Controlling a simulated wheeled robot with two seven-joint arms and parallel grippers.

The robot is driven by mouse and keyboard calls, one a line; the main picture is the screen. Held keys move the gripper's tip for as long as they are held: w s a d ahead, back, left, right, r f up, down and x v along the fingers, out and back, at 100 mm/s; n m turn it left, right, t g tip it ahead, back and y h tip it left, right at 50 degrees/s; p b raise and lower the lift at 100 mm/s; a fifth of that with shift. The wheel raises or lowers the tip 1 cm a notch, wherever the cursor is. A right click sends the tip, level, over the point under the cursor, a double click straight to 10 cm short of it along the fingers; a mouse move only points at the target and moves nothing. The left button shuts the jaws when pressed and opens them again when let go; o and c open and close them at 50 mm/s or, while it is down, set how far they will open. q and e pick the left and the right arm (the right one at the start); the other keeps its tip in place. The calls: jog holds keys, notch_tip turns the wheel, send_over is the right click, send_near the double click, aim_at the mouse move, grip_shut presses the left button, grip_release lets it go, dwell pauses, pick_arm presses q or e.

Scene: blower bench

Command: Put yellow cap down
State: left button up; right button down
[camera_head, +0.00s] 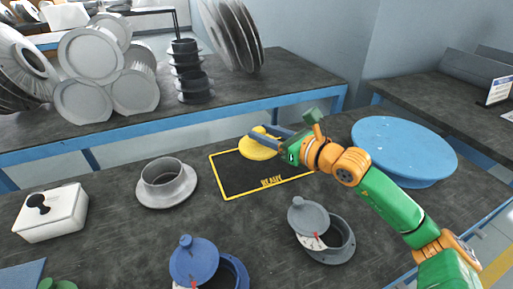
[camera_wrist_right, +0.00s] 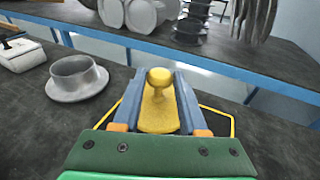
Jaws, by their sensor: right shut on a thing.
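The yellow cap (camera_head: 257,149) is a round disc with a knob on top. My right gripper (camera_head: 268,133) is shut on it, with a finger on either side of the knob. In the right wrist view the cap (camera_wrist_right: 159,110) shows between the two blue-grey fingers (camera_wrist_right: 160,88). I cannot tell whether the cap touches the mat. My left gripper is not in view.
A grey flanged ring (camera_head: 167,183) stands left of the mat. A white box with a black knob (camera_head: 52,215) is further left. A blue-lidded housing (camera_head: 194,262) and a grey-lidded one (camera_head: 325,228) are in front. A blue round disc (camera_head: 403,148) lies right.

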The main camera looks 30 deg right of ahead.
aim_at(256, 142)
jog(key=w+f, duration=0.2)
jog(key=f, duration=0.1)
jog(key=w+f, duration=0.1)
jog(key=f, duration=0.1)
jog(key=shift+w+a+b, duration=0.25)
jog(key=shift+w+b, duration=0.1)
jog(key=shift+b, duration=0.05)
notch_tip(256, 142, down, 3)
jog(key=shift+w+r, duration=0.1)
jog(key=shift+f+b, duration=0.35)
jog(key=shift+f, duration=0.1)
jog(key=shift+c, duration=2.2)
grip_release()
jog(key=shift+r+p, duration=0.3)
jog(key=p+v, duration=0.2)
jog(key=v, duration=1)
jog(key=shift+r, duration=0.1)
